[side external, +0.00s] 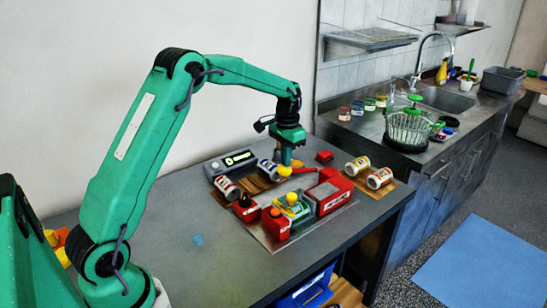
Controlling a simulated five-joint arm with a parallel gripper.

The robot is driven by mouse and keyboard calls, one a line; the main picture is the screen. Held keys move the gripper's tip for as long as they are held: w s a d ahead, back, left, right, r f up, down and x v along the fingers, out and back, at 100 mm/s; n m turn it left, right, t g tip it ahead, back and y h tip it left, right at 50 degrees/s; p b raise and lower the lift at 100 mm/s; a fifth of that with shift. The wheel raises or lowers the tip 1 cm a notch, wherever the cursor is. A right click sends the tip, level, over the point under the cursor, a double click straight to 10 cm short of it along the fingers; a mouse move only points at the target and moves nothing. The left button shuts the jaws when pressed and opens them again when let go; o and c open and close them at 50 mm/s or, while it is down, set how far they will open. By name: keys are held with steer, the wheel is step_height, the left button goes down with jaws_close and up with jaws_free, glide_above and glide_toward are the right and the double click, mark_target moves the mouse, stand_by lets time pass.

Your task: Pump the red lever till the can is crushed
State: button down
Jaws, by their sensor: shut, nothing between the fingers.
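The red can crusher (332,191) stands on a grey plate on the table, with a second red block (275,224) at its near left. A pale can-like piece with green and yellow parts (294,209) sits between these blocks; I cannot tell whether it is crushed. A short red bar (304,171), perhaps the lever, shows just right of my gripper.
White labelled cans lie at the left (228,189), behind (268,170) and right (379,178). A display box (232,163) and a small red block (324,156) stand at the back.

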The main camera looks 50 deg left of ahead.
steer(key=shift+f, duration=0.15)
stand_by(0.5)
steer(key=shift+s+f, duration=0.2)
steer(key=shift+f, duration=0.4)
steer(key=shift+s+f, duration=0.2)
steer(key=shift+f, duration=0.4)
